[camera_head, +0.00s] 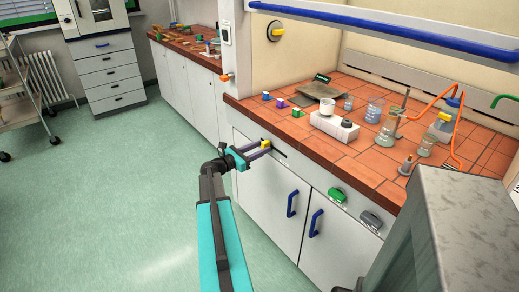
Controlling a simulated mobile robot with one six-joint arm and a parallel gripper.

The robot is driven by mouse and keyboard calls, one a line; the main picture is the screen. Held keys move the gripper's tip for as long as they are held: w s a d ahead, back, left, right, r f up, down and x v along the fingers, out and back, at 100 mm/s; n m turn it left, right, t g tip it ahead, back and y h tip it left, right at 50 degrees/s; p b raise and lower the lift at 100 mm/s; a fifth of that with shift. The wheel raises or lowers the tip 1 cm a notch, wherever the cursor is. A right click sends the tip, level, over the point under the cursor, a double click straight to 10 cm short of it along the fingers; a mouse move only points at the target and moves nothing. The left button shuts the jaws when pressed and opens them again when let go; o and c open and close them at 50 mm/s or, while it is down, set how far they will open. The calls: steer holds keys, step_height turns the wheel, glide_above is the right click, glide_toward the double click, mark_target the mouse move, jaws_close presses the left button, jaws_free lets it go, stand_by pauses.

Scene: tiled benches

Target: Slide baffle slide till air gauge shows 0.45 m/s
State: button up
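A small yellow knob (266,143), which looks like the handle of the baffle slide, sits at a dark slot (279,149) in the bench's white front panel, just under the tiled top. My gripper (265,148) reaches to the knob from the left. Its two purplish fingers are apart, with their tips at the knob. I cannot tell whether they press on it. A small white wall unit (225,33) on the hood's left post may be the air gauge; no reading is legible.
The tiled bench (292,129) holds coloured cubes, a white device (334,126), beakers (374,110) and orange tubing. The hood's blue-edged sash (390,32) is raised. Blue door handles (292,203) and a green fitting (337,195) stick out below.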

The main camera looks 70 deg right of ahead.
steer(key=shift+w+a, duration=0.1)
steer(key=b+v, duration=0.1)
steer(key=v, duration=1.2)
steer(key=shift+a, duration=0.25)
steer(key=shift+w, duration=0.1)
